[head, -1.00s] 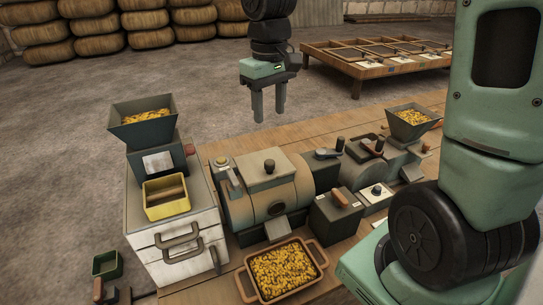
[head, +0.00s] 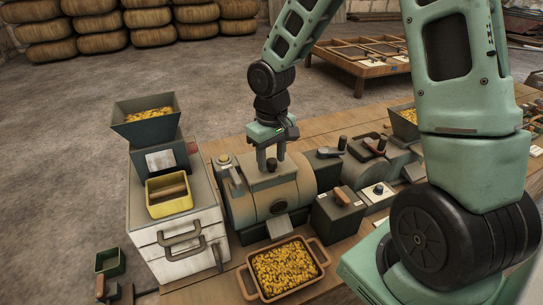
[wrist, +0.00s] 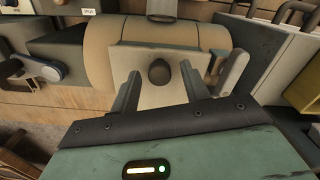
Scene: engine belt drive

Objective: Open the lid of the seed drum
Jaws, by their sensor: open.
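The seed drum (head: 262,204) is a tan, dark-banded cylinder on the bench, left of centre in the head view. It also fills the upper middle of the wrist view (wrist: 99,55). Its lid (wrist: 140,91) is a flat beige plate that looks closed, with a dark round knob (wrist: 159,72) in the middle. My gripper (head: 271,167) is open and points down over the lid. In the wrist view its two fingers stand to either side of the knob, apart from it. I cannot tell how far down they reach. In the head view the fingers partly hide the knob.
A grey lever (head: 235,175) stands at the drum's left end. A white cabinet (head: 190,245) with a yellow bin (head: 168,207) is to the left. A tray of seed (head: 284,267) lies in front. A dark box with a red-brown handle (head: 338,215) is close on the right.

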